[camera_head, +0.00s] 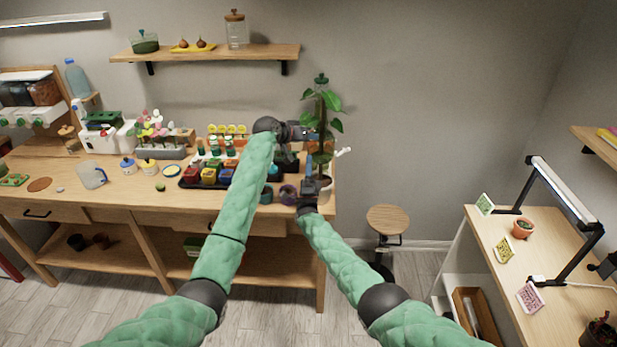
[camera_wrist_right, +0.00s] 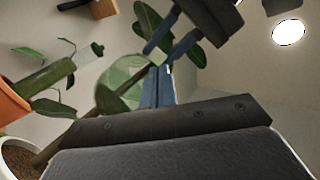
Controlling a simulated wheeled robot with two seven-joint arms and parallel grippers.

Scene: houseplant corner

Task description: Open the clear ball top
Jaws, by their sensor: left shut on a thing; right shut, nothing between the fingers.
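The potted plant (camera_head: 323,120) stands at the right end of the workbench, its stem rising along a support. The clear ball (camera_wrist_right: 120,84), greenish and see-through, sits around the stem in the right wrist view. I cannot tell whether its halves are apart. My left gripper (camera_wrist_right: 168,42) is shut on what looks like the stem, just above the ball; the exact contact is unclear. In the head view it reaches in from the left (camera_head: 312,133). My right gripper (camera_wrist_right: 157,82) is shut and empty, its blue fingertips beside the ball. In the head view it is low by the plant (camera_head: 309,162).
A black tray (camera_head: 183,184) with colourful pots lies left of the plant. A wooden stool (camera_head: 387,221) stands right of the bench. A shelf (camera_head: 205,54) is above. The air right of the plant is free.

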